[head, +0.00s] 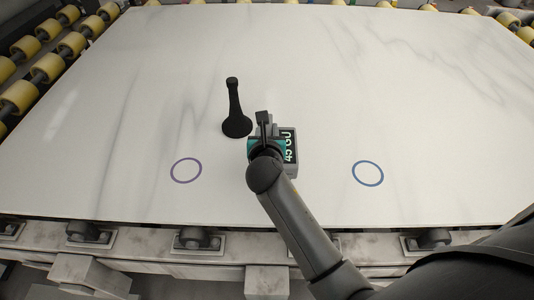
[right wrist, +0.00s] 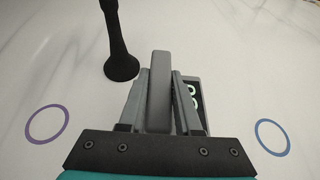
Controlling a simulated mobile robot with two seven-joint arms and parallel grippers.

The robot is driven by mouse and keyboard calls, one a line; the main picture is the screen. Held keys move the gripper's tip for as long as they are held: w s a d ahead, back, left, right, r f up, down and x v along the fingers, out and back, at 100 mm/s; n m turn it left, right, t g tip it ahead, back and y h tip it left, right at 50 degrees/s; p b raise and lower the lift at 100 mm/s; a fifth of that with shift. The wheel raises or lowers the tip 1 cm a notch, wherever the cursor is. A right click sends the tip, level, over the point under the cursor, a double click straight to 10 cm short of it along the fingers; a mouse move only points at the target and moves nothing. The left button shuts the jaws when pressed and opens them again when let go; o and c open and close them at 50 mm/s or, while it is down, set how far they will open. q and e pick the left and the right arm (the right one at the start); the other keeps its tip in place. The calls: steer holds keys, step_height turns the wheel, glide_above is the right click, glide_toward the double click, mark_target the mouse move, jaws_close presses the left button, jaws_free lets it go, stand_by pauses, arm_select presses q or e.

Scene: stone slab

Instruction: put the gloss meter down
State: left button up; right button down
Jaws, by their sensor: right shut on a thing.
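The gloss meter (head: 290,162) is a grey box with a dark display showing white characters. In the head view it sits over the pale slab (head: 310,60), between a purple ring (head: 186,170) on the left and a blue ring (head: 368,173) on the right. My right gripper (head: 263,128) is shut on the meter's grey upright handle, which shows between the fingers in the right wrist view (right wrist: 159,92). The gripper hides part of the meter. I cannot tell whether its underside touches the slab. My left gripper is not in view.
A black flared-base stand (head: 236,115) with a tall stem is on the slab just left of and behind the gripper. Yellow rollers (head: 47,68) line the back left edge. The slab's front edge lies above a metal frame.

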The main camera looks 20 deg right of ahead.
steer(key=shift+f+b, duration=0.55)
steer(key=shift+f, duration=1.05)
step_height(320, 180, down, 4)
steer(key=shift+r+b, duration=0.15)
steer(key=shift+b, duration=0.75)
steer(key=shift+r, duration=0.1)
steer(key=c, duration=1)
jaws_free()
steer(key=shift+f, duration=0.25)
steer(key=shift+c, duration=0.2)
steer(key=o, duration=0.4)
steer(key=shift+o, duration=0.2)
